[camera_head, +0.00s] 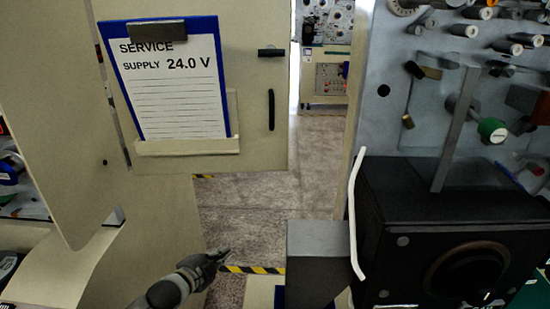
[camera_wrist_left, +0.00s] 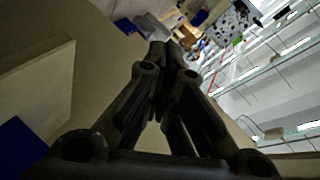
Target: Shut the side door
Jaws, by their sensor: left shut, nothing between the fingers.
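The side door (camera_head: 255,140) is a cream panel at upper left in the head view, standing open with a gap along its right edge. A dark vertical handle (camera_head: 271,110) and a short dark latch (camera_head: 271,53) sit near that edge. My left gripper (camera_head: 224,254) is low in the head view, below the door's bottom edge, shut and empty. In the left wrist view the shut fingers (camera_wrist_left: 163,48) point away from the camera. A cream surface (camera_wrist_left: 40,95) lies left of them. I cannot tell if they touch anything. My right gripper is not in view.
A blue clipboard (camera_head: 216,35) with a service sheet rests in a holder on the door. Through the gap I see grey floor (camera_head: 310,165) and another panel machine (camera_head: 328,40). On the right are a spindle panel (camera_head: 390,60) and a black box (camera_head: 410,220) with a round dial.

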